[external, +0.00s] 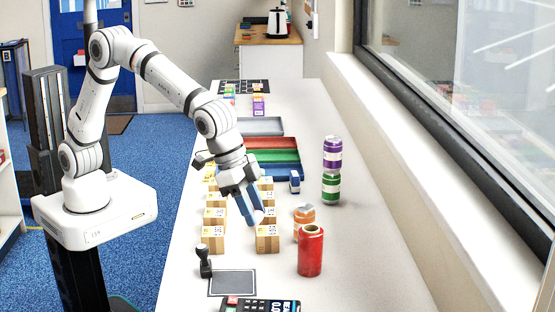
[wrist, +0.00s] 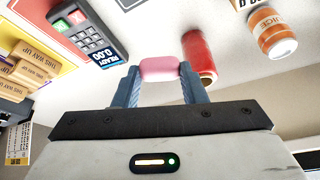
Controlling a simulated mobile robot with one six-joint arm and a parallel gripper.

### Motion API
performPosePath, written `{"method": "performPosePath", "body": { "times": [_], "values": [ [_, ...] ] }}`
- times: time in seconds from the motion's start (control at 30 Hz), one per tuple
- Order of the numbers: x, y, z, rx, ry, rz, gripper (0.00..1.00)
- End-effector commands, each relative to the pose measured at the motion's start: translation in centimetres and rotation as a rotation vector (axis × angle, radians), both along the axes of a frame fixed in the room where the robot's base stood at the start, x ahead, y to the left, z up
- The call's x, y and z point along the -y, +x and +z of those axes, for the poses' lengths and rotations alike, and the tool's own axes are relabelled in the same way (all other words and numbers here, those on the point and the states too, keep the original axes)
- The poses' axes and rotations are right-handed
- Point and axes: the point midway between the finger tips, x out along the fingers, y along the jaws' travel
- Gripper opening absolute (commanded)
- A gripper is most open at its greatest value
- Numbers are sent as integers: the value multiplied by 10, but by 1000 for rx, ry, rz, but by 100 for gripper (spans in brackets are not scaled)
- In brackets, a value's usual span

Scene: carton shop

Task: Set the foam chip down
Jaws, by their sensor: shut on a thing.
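My gripper (wrist: 160,82) is shut on a pink foam chip (wrist: 160,69), which spans the gap between the two blue fingertips in the wrist view. In the external view my gripper (external: 255,212) points down over the right column of small cartons (external: 267,238). A pale bit of the chip (external: 258,216) shows at the fingertips there. The gripper appears above the table, left of the orange-banded can (external: 304,219); its exact height is hard to tell.
A red roll (external: 311,252) stands in front of the orange-banded can. A purple can sits on a green can (external: 331,188) farther back. A stamp (external: 204,262), dark pad (external: 232,283) and card terminal (external: 260,305) lie at the front. Grey, red and green trays (external: 270,142) lie behind.

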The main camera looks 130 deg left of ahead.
Motion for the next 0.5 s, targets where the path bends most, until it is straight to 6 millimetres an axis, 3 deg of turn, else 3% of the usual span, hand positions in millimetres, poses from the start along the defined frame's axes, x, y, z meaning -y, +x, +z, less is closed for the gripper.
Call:
{"method": "performPosePath", "body": {
  "times": [0.5],
  "values": [
    [-2,0,-83,-6,0,2,17]
  ]
}}
